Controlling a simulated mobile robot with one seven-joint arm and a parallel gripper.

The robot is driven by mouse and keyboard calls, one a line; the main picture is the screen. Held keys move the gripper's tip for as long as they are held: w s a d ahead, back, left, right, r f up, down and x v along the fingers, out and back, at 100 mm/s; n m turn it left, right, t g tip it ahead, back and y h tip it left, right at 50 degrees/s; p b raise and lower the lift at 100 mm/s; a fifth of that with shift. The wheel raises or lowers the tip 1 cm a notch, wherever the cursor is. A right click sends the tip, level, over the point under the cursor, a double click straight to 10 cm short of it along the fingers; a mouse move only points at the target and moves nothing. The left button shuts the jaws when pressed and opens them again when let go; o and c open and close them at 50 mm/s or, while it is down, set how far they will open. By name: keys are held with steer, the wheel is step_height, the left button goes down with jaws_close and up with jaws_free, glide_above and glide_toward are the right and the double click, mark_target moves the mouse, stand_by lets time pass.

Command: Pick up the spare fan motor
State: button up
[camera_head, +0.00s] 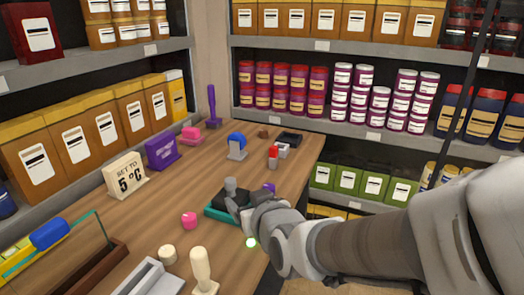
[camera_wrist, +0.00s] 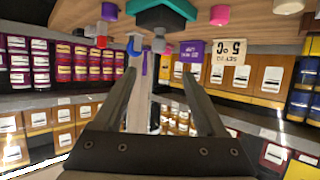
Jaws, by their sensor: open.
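I cannot tell for sure which thing is the spare fan motor. A grey knob-topped black part (camera_head: 231,193) sits at a teal tray (camera_head: 212,213) on the wooden bench. A blue round part on a grey stand (camera_head: 236,147) and a small red-topped part (camera_head: 273,156) stand farther back. My gripper (camera_wrist: 160,90) is open and empty, its two dark fingers spread apart. In the head view my arm reaches from the right to the teal tray and hides part of it. In the wrist view the teal tray (camera_wrist: 162,14) shows at the top, beyond the fingertips.
The bench (camera_head: 165,222) also holds a pink part (camera_head: 188,220), a white peg (camera_head: 201,268), a "SET TO 5 °C" sign (camera_head: 126,175), a purple sign (camera_head: 161,150) and a glass-paned rack (camera_head: 70,260). Stocked shelves (camera_head: 380,137) stand behind and at left.

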steer(key=w+p, duration=0.1)
steer(key=p, duration=0.1)
glide_toward(230, 181)
steer(key=x, duration=0.5)
steer(key=shift+s+f, duration=0.25)
steer(key=shift+f, duration=0.15)
steer(key=shift+r+x, duration=0.15)
steer(key=shift+x, duration=1.35)
steer(key=shift+r+x, duration=0.15)
steer(key=shift+x, duration=1.35)
steer(key=shift+w+d, duration=0.15)
steer(key=shift+c, duration=0.3)
jaws_close()
steer(key=shift+r, duration=0.15)
